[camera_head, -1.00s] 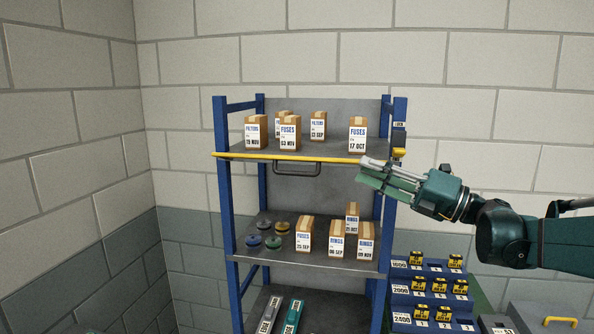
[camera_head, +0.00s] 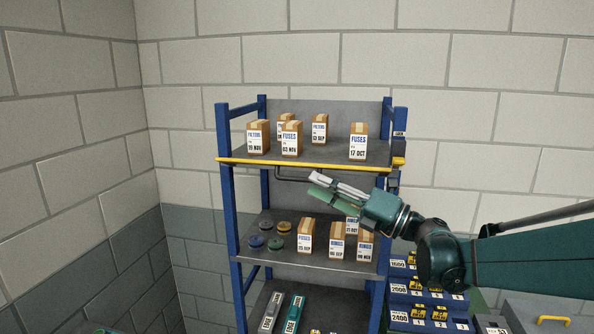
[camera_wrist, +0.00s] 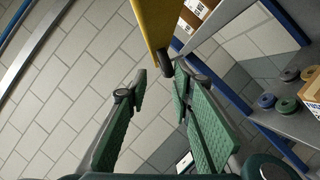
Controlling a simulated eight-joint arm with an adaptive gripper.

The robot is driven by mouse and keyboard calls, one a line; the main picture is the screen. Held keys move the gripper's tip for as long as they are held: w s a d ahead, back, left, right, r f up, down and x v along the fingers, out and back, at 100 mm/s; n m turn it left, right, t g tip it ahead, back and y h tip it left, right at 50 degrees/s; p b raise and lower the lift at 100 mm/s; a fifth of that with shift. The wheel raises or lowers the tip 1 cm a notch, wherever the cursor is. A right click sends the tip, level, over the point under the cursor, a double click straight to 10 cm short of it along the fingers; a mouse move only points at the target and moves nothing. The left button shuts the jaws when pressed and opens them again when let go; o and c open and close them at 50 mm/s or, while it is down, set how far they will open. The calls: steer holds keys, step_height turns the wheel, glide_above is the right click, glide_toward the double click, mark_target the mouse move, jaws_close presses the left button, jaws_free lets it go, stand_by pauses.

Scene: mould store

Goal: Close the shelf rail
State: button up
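The yellow shelf rail (camera_head: 300,163) runs along the front of the upper shelf, from the left blue post to a yellow end piece (camera_head: 398,162) at the right post. I cannot tell whether it is latched. A dark handle (camera_head: 278,174) hangs below the rail, its right part hidden behind my gripper. My gripper (camera_head: 314,184) is in front of the rack, just below the rail. In the wrist view, its green fingers (camera_wrist: 160,82) are apart. The yellow rail (camera_wrist: 152,22) and the handle's dark end (camera_wrist: 166,64) show beyond the fingertips; contact is not clear.
Cartons (camera_head: 291,138) stand on the upper shelf behind the rail. The middle shelf (camera_head: 285,257) holds cartons and several round discs (camera_head: 275,244). Stepped blue racks (camera_head: 425,300) with yellow-black blocks are at lower right. The space left of the rack is clear.

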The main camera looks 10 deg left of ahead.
steer(key=shift+a, duration=0.1)
steer(key=shift+p+x, duration=0.6)
steer(key=shift+x, duration=3.2)
